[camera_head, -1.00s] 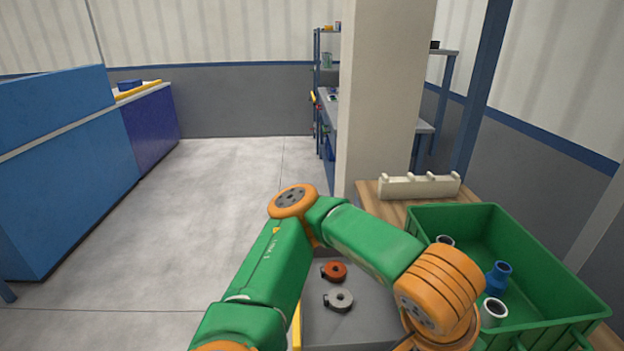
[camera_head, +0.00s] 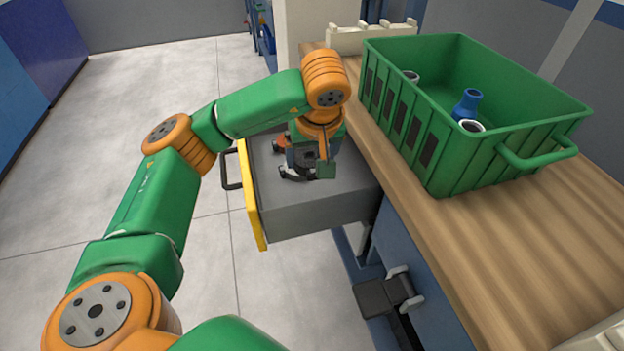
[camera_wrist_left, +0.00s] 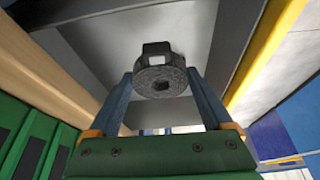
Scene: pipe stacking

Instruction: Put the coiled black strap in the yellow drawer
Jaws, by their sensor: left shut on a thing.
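The yellow drawer (camera_head: 254,195) is pulled open, with a yellow front and a grey inside. My left gripper (camera_head: 308,164) reaches down into it from above. In the left wrist view, a dark round coil, the coiled black strap (camera_wrist_left: 160,82), sits between the two fingers of the left gripper (camera_wrist_left: 160,75), which is shut on it. In the head view a dark piece (camera_head: 291,174) shows low by the fingers; I cannot tell whether the strap touches the drawer floor. My right gripper is not in view.
A green crate (camera_head: 430,165) with a blue pipe piece (camera_head: 468,105) and a white ring piece (camera_head: 472,126) stands on the wooden counter (camera_head: 500,245) right of the drawer. A white rack (camera_head: 370,36) stands behind it. Open floor lies left of the drawer.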

